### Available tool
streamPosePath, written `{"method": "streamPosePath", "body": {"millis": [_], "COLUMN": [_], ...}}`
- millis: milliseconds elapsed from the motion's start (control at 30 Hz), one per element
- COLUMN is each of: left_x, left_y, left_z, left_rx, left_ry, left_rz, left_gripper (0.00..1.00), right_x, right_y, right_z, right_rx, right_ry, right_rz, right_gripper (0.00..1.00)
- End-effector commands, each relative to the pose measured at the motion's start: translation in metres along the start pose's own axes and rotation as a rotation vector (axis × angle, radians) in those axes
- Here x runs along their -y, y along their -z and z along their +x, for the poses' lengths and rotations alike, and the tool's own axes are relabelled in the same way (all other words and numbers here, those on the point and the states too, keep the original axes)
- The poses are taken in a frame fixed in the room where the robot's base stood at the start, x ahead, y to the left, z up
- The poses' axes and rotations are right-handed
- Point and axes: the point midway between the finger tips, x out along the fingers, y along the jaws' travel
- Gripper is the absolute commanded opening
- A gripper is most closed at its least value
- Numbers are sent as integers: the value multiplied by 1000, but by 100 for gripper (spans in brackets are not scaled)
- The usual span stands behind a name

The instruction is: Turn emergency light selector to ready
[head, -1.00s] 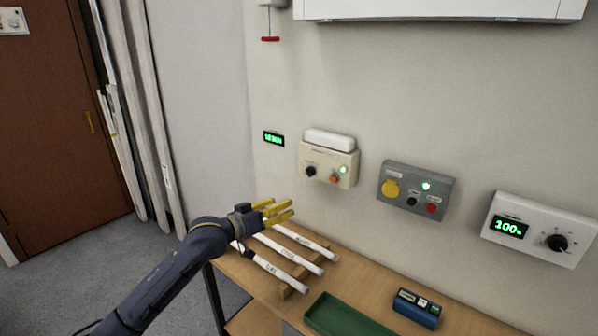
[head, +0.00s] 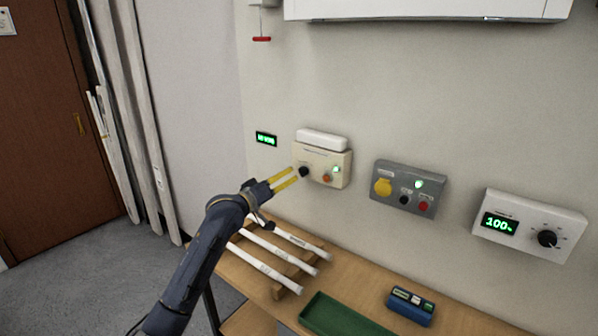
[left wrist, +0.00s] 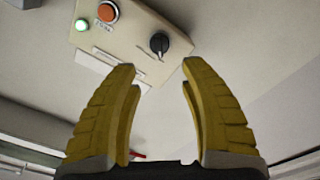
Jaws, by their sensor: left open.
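The emergency light unit is a cream wall box (head: 322,166) with a white lamp on top. It has a black selector knob (head: 304,172) at its left, an orange button (head: 327,178) and a lit green lamp (head: 336,169). My left gripper (head: 295,176) is open, its yellow fingers pointing at the knob from the lower left. In the left wrist view the knob (left wrist: 159,43) lies beyond the fingertips, between them and apart from them. The box (left wrist: 118,30) appears turned over there. The knob's label is too small to read. My right gripper is not in view.
A grey box (head: 408,188) with a yellow socket and a white dial box (head: 530,226) reading 100% are on the wall to the right. Below, the wooden bench (head: 350,301) holds white tubes (head: 285,252), a green tray (head: 340,318) and a blue device (head: 411,307).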

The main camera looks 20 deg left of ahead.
Motion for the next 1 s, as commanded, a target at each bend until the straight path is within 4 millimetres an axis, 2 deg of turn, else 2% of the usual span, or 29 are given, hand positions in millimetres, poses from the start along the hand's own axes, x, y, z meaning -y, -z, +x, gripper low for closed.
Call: {"method": "streamPosePath", "body": {"millis": [200,400,633,1000], "left_x": [-1,0,0,0], "left_y": [0,0,0,0], "left_z": [39,64,78,81], "left_rx": [0,0,1,0], "left_ry": [-1,0,1,0], "left_rz": [-2,-1,0,1], "left_gripper": [44,44,44,44], "right_x": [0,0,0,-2], "right_y": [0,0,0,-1], "right_z": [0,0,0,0], "right_rx": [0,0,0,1], "right_ry": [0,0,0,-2], "right_rz": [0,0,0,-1], "right_gripper": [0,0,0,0]}}
